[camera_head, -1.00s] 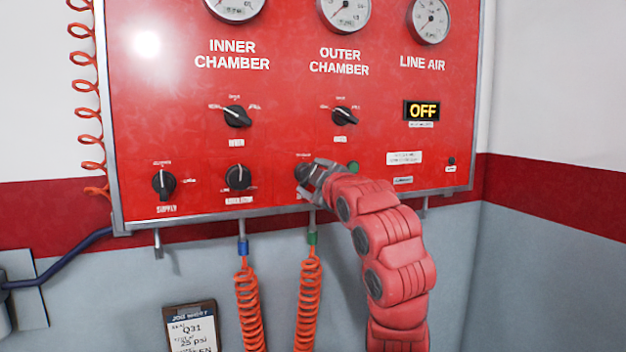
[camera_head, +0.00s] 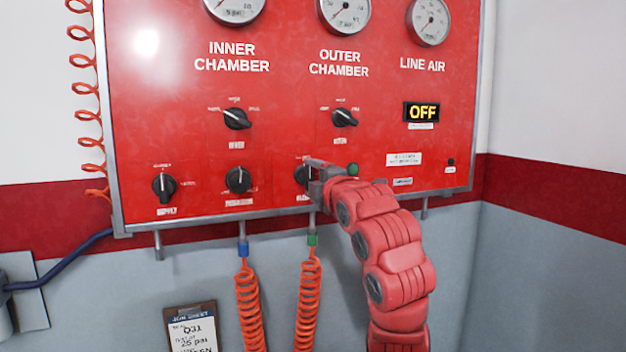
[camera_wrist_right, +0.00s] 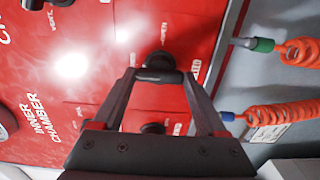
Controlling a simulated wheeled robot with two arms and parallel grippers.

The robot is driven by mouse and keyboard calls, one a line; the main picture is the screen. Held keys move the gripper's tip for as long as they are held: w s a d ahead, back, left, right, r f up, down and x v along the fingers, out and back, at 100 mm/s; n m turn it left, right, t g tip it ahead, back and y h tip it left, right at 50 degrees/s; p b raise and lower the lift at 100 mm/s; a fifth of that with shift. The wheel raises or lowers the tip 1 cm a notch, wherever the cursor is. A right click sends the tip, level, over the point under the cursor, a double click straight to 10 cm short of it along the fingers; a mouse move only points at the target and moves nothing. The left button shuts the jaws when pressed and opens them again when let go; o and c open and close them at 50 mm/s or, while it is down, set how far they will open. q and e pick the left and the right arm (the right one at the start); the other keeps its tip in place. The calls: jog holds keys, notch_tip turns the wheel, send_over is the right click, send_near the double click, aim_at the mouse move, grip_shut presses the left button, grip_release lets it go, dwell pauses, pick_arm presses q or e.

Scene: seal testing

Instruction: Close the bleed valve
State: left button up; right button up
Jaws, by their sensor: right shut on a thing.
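The bleed valve (camera_head: 301,175) is the black rotary knob at the lower middle of the red panel, right of two similar knobs. Its label is partly covered by my right gripper (camera_head: 313,172), which reaches it from the right. In the right wrist view, the bleed knob (camera_wrist_right: 160,62) sits between the fingertips of the right gripper (camera_wrist_right: 160,76), which is shut on it. The knob's handle looks close to upright in the head view, but part of it is hidden. My left gripper is not in view.
The supply knob (camera_head: 164,187) and a middle knob (camera_head: 238,180) are in the same row. Two selector knobs (camera_head: 236,118) (camera_head: 344,117) sit above. A green button (camera_head: 353,169) is beside my wrist. Orange coiled hoses (camera_head: 248,305) (camera_head: 309,300) hang below, near a job sheet (camera_head: 192,328).

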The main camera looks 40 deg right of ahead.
jog(key=shift+f, duration=0.1)
dwell(0.3)
jog(key=o, duration=1.3)
jog(key=shift+a, duration=0.1)
jog(key=shift+s, duration=0.25)
jog(key=b+v, duration=0.9)
jog(key=v, duration=0.8)
jog(key=shift+a, duration=0.15)
jog(key=shift+w, duration=0.15)
